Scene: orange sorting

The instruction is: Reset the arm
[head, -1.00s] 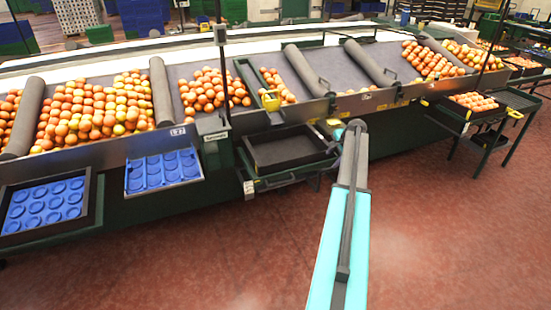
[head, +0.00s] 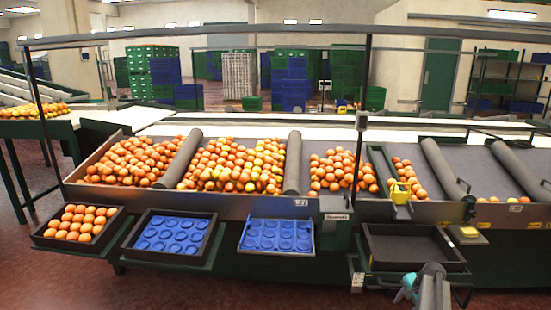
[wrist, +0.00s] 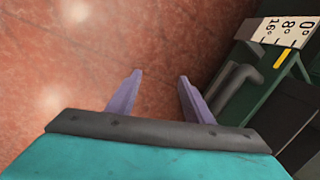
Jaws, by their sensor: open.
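My gripper (wrist: 158,98) shows in the wrist view with its two purple fingers spread apart and nothing between them. It is over the red floor (wrist: 95,70), beside a dark green frame with a pale number scale (wrist: 285,32). In the head view only part of my arm shows at the bottom right, in front of the empty black tray; the fingers cannot be made out there.
Oranges (head: 235,165) lie in bays on the long sorting bench. Below its front edge are a tray of oranges (head: 76,222), blue-lined trays (head: 172,234) (head: 277,235) and an empty black tray (head: 412,247). Open floor (head: 60,285) lies at the front left.

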